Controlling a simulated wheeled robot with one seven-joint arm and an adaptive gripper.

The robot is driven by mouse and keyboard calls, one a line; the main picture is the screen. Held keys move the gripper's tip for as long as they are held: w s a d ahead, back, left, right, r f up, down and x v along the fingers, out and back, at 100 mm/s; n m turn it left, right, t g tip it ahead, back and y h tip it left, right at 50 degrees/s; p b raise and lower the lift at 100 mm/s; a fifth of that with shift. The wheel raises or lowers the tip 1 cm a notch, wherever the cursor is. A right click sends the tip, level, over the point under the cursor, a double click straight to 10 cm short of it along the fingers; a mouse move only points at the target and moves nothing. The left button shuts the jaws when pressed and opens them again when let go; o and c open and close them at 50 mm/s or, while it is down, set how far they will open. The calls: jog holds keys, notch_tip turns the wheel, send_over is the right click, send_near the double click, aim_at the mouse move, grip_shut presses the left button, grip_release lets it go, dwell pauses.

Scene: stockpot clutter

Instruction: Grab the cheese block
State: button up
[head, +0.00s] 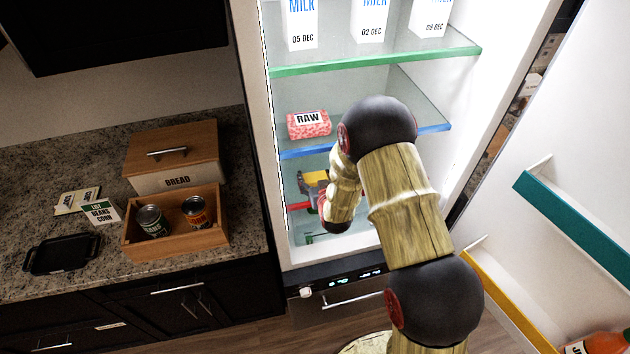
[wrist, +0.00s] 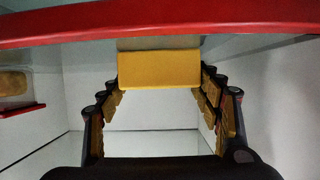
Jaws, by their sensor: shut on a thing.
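The cheese block (wrist: 160,70) is a plain yellow block in the wrist view, held between the fingertips of my gripper (wrist: 161,80). Its far part runs up behind the red shelf edge. In the head view, the cheese block (head: 318,177) is a small yellow patch low in the open fridge, below the blue-edged shelf. My gripper (head: 314,190) is around it there, partly hidden by my arm. The gripper is shut on the cheese block.
A red shelf edge (wrist: 160,22) crosses close in front of my gripper. Raw meat (head: 309,124) lies on the blue-edged shelf (head: 420,130) above. Milk cartons (head: 370,22) stand on the green-edged shelf. The open door with its teal bin (head: 565,212) is at the right.

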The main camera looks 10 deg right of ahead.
jog(key=c, duration=0.4)
